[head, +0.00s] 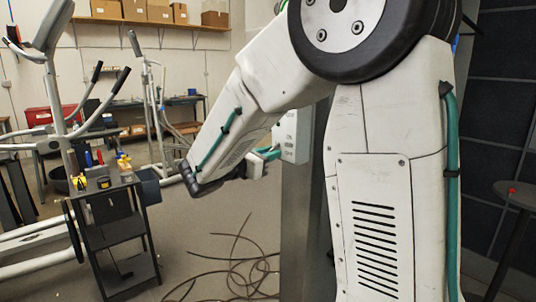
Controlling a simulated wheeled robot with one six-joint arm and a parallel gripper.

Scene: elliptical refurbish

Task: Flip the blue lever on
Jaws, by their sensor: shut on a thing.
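A pale grey switch box (293,136) with ON and OFF marked on its front is fixed to a grey post. The blue lever (271,153) shows as a small blue-green piece at the left side of the box, below its middle. My gripper (262,161) is at the lever, left of the box, and is shut on it. The gripper is small in the view, and its fingers partly hide the lever. My arm's large white links cover much of the right half of the picture.
A dark tool cart (117,222) with tools on top stands at left beside exercise machines. Loose black cables (235,262) lie on the floor left of the post (300,230). A small table (518,195) with a red button is at far right.

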